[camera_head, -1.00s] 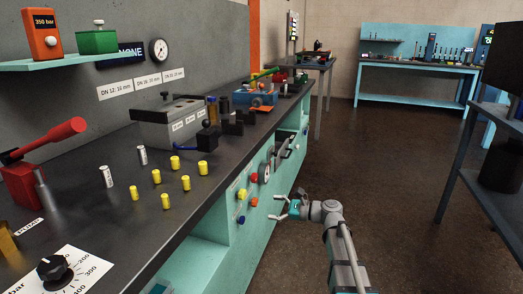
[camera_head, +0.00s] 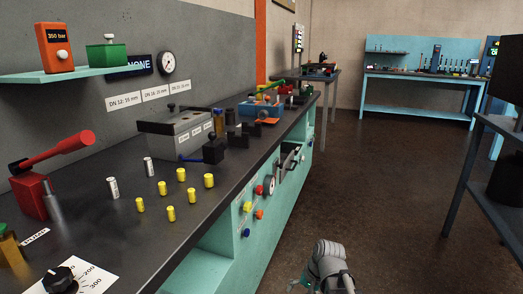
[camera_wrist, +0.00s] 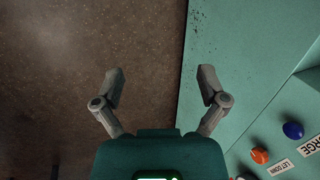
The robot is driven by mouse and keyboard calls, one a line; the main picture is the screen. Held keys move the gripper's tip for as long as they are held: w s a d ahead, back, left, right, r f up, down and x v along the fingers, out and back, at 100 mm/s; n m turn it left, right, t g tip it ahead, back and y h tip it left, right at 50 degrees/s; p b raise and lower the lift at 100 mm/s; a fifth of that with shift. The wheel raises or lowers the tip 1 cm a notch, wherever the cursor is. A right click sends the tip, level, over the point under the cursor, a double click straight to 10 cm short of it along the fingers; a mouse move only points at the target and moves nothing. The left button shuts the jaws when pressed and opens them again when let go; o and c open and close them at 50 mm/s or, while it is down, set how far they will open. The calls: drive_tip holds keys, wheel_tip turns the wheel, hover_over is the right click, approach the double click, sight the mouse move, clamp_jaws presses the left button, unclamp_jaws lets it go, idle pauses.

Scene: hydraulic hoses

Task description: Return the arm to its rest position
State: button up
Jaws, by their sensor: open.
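My gripper (camera_wrist: 160,90) is open and empty in the wrist view, its two grey fingers spread apart. Behind the fingers lie the brown floor (camera_wrist: 70,60) and the teal side of the workbench (camera_wrist: 230,50). In the head view only the top of my arm (camera_head: 328,265) shows at the bottom edge, right of the bench front. The gripper itself is mostly cut off or hidden there.
The long bench (camera_head: 130,235) on the left carries yellow fittings (camera_head: 181,174), a grey block (camera_head: 185,130) and a red lever (camera_head: 60,150). Coloured knobs (camera_head: 259,214) stick out from its front. A dark shelf (camera_head: 500,125) stands at right. The floor (camera_head: 400,190) between is clear.

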drive_tip(key=s+d+n+h, duration=0.4)
drive_tip(key=s+d, duration=0.1)
wheel_tip(320, 180, up, 37)
drive_tip(key=p, duration=3.8)
drive_tip(key=shift+w+g, duration=0.3)
